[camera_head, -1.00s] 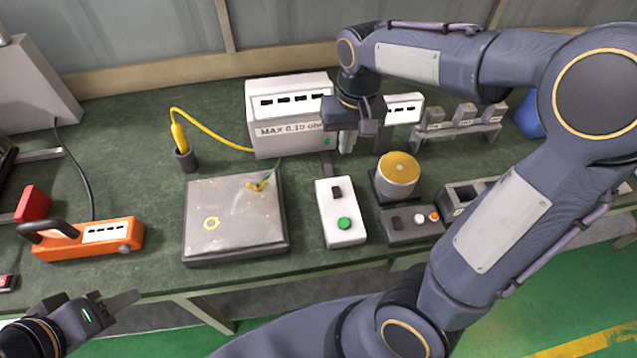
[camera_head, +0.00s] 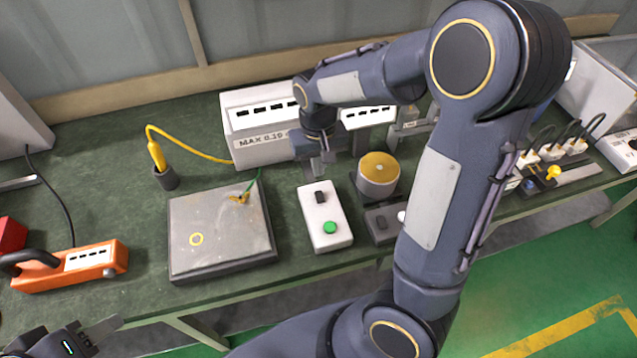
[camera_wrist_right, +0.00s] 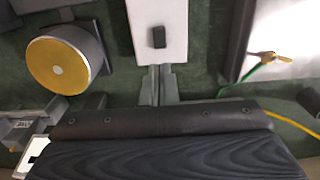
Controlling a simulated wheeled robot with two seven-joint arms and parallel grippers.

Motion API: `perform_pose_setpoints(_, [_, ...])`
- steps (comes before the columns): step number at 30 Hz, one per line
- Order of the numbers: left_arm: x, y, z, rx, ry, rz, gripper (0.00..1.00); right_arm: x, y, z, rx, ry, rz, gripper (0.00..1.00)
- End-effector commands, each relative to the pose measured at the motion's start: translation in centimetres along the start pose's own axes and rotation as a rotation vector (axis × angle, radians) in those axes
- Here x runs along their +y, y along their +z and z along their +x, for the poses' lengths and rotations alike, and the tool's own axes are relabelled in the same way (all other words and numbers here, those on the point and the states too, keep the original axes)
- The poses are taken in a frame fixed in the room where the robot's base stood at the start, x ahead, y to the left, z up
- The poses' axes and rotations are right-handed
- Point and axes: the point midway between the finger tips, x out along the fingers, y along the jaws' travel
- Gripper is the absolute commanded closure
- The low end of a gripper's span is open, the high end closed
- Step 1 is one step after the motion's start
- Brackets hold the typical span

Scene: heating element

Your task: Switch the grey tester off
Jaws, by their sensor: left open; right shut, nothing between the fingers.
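A pale grey box labelled "MAX 0.10 ohm" (camera_head: 262,150) stands at the back of the bench. In front of it lies a white-grey box (camera_head: 325,215) with a black rocker switch (camera_head: 320,197) and a green button (camera_head: 330,228). I cannot tell for sure which is the grey tester. My right gripper (camera_head: 321,168) is shut and empty, just behind the white-grey box. In the right wrist view its fingers (camera_wrist_right: 158,85) point at that box's end, short of the rocker (camera_wrist_right: 158,37); contact is unclear. My left gripper (camera_head: 100,332) is open at bottom left, partly out of frame.
A metal plate (camera_head: 220,252) with a green lead lies left of the white-grey box. A gold-topped cylinder (camera_head: 379,170) stands close to its right. An orange tester (camera_head: 70,268) lies far left. My right arm hides part of the bench.

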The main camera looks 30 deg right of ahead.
Motion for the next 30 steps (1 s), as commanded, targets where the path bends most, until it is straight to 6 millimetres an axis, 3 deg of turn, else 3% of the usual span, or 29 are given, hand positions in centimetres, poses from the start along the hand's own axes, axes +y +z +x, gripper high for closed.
perform_pose_setpoints(6, [0.1,-0.1,-0.1,0.0,0.0,0.0,0.56,0.1,0.1,4.5,-0.006,0.003,0.0,1.0])
perform_pose_setpoints(12, [0.1,-0.1,-0.3,0.0,0.0,0.0,0.56,0.0,0.1,6.8,-0.003,0.001,0.0,1.0])
perform_pose_setpoints(30, [0.2,-0.2,-0.4,0.0,0.0,0.0,0.56,0.0,-0.2,7.8,-0.051,0.002,0.001,1.0])
